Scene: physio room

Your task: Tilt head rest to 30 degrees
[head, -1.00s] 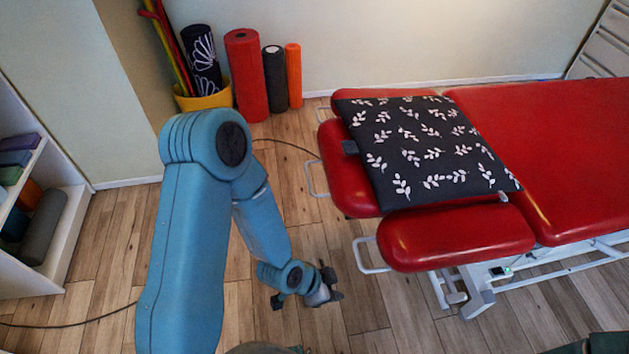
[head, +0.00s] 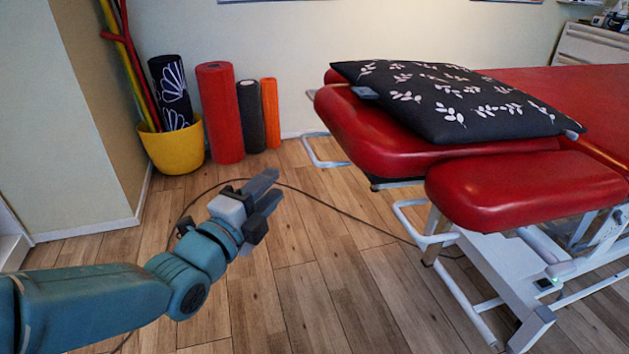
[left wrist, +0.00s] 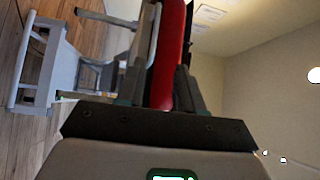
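The head rest (head: 390,135) is the red padded end section of the treatment couch, on the right in the head view. It looks nearly level, with a black leaf-patterned cushion (head: 450,100) lying on it. A white metal loop (head: 318,150) sticks out at its left end. My left gripper (head: 272,188) is left of the head rest and lower, apart from it, with nothing held. In the left wrist view its fingers (left wrist: 158,92) stand apart, with the red head rest edge (left wrist: 168,50) beyond the gap. My right gripper is out of view.
A red side pad (head: 525,188) with a white loop below juts out at the couch's near side. White couch legs (head: 490,270) stand under it. A cable (head: 340,208) crosses the floor. A yellow pot (head: 175,148) and rollers (head: 220,112) stand by the wall.

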